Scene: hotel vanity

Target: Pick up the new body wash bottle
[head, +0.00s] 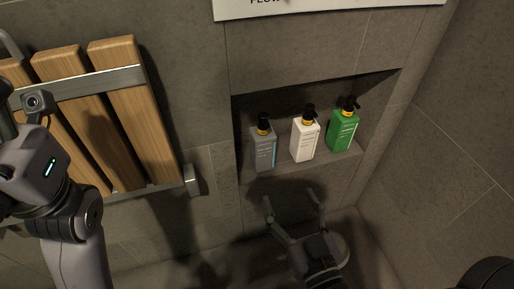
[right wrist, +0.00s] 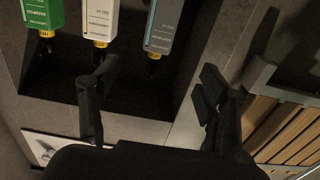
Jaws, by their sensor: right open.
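Three pump bottles stand upright in a row in the wall niche: a grey bottle (head: 264,150) at left, a white bottle (head: 304,140) in the middle and a green bottle (head: 342,131) at right. Their label text is too small to tell which is the body wash. The right wrist view shows them upside down along the top: green (right wrist: 41,14), white (right wrist: 99,22) and grey (right wrist: 163,25). My right gripper (head: 294,198) is open and empty, below and in front of the niche, apart from the bottles. My left arm is at the left edge; its fingers are not clearly visible.
The niche ledge (head: 300,174) has a raised stone edge and side walls close around the bottles. A slatted wooden rack (head: 110,110) with metal rails is on the wall at left. A white sign (head: 320,8) hangs above the niche.

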